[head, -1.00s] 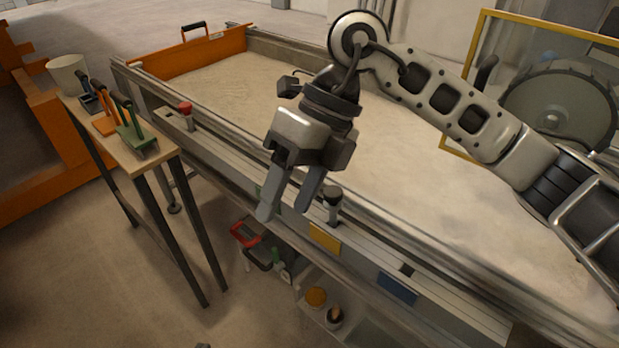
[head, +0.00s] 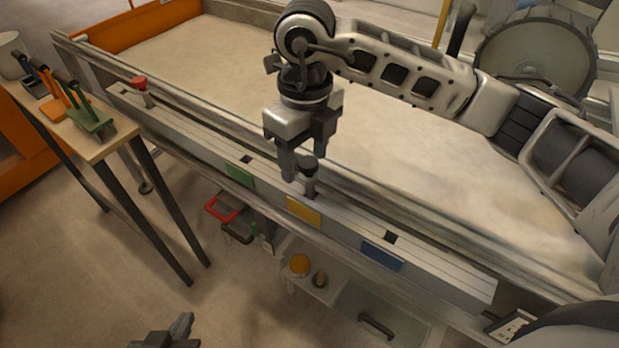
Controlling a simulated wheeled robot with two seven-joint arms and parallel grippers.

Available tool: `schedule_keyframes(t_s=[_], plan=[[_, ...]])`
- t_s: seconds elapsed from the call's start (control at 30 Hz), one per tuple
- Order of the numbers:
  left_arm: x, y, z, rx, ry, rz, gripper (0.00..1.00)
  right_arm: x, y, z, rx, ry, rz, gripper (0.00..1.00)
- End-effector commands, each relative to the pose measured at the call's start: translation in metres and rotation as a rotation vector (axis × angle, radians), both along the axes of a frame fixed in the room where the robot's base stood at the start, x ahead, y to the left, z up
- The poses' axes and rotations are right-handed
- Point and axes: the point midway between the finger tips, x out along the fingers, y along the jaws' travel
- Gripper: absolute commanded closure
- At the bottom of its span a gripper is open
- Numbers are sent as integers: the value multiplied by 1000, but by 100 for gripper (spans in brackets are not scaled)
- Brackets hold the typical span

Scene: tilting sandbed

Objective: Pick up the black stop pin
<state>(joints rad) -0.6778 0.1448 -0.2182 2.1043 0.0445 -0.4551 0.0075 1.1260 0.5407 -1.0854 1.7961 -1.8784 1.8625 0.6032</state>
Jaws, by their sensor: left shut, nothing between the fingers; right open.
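The black stop pin (head: 309,166) stands upright in the pale rail along the sandbed's near side, above the yellow plate. Its black knob and part of its metal shank show. My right gripper (head: 303,163) is open and points down right at the pin. One finger shows just left of the knob, the other above and to its right. I cannot tell whether either finger touches it. My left gripper (head: 178,332) is shut and empty at the bottom edge, low in front of the bed and far from the pin.
A red-knobbed pin (head: 139,83) stands further left in the same rail. Green (head: 239,175), yellow (head: 304,211) and blue (head: 382,257) plates mark the rail's front. A narrow table (head: 108,146) with hand tools stands at left. Open sand lies behind the rail.

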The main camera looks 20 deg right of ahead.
Motion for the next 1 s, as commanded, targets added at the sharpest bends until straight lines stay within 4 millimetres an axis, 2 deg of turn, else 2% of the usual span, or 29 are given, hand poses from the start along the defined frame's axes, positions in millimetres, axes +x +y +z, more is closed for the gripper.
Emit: schedule_keyframes(t_s=[0.2, 0.33, 0.63, 0.67, 0.83, 1.0], plan=[[1, 1, 7, 12, -1, -2, 100, -6, -5, -27, 0, 6, 0, 44], [0, 2, 3, 18, 4, -4, 100, -6, -5, -45, -1, 3, 0, 44], [-1, 3, 0, 23, 10, -5, 100, -5, -4, -52, 1, 0, 2, 44], [-1, 3, 0, 22, 9, -5, 100, -5, -4, -52, 1, 0, 2, 47], [0, 3, 1, 20, 7, -5, 100, -5, -4, -52, 1, 0, 1, 94], [1, 2, 3, 20, 4, -5, 100, -5, -4, -51, 1, 0, 1, 97]])
